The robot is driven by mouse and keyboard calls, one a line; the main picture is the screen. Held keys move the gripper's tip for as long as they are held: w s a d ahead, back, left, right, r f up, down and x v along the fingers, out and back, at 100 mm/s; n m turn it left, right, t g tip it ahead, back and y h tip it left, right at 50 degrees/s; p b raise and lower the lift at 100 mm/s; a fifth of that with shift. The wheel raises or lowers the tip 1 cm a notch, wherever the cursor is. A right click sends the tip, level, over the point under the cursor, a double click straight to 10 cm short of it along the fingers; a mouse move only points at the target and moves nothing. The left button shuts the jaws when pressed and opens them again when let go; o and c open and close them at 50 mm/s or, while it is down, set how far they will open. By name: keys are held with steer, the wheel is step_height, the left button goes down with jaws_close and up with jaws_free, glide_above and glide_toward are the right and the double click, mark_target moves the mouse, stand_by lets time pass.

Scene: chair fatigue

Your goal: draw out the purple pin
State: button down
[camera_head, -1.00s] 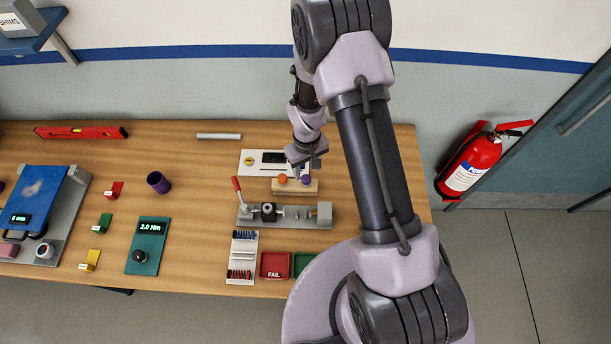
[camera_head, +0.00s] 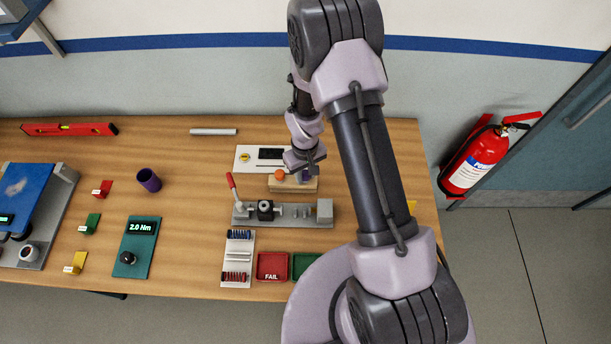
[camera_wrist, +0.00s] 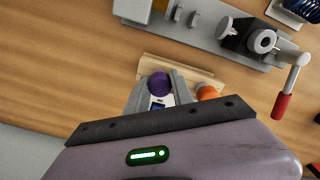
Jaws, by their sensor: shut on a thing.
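The purple pin (camera_wrist: 160,84) has a round knob that sits between the fingertips of my gripper (camera_wrist: 163,92) in the wrist view; the jaws are closed on it. In the head view the purple knob (camera_head: 304,176) shows just below my gripper (camera_head: 306,168), at the right part of a pale wooden block (camera_head: 297,188). The block also shows in the wrist view (camera_wrist: 195,70). An orange knob (camera_head: 280,174) stands on the block to the left of the purple one; it shows right of my fingers in the wrist view (camera_wrist: 208,93). The pin's shaft is hidden.
A grey fixture (camera_head: 290,214) with a red-handled lever (camera_head: 231,181) lies in front of the block. A white panel (camera_head: 243,152) lies behind it. A red FAIL tray (camera_head: 272,266) and a green tray (camera_head: 303,264) are near the front edge. A dark purple cup (camera_head: 149,180) stands left.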

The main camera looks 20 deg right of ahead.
steer(key=shift+r+p, duration=1.7)
steer(key=shift+r, duration=1.15)
steer(key=shift+r+p, duration=1.1)
steer(key=shift+r, duration=1)
steer(key=shift+f, duration=0.1)
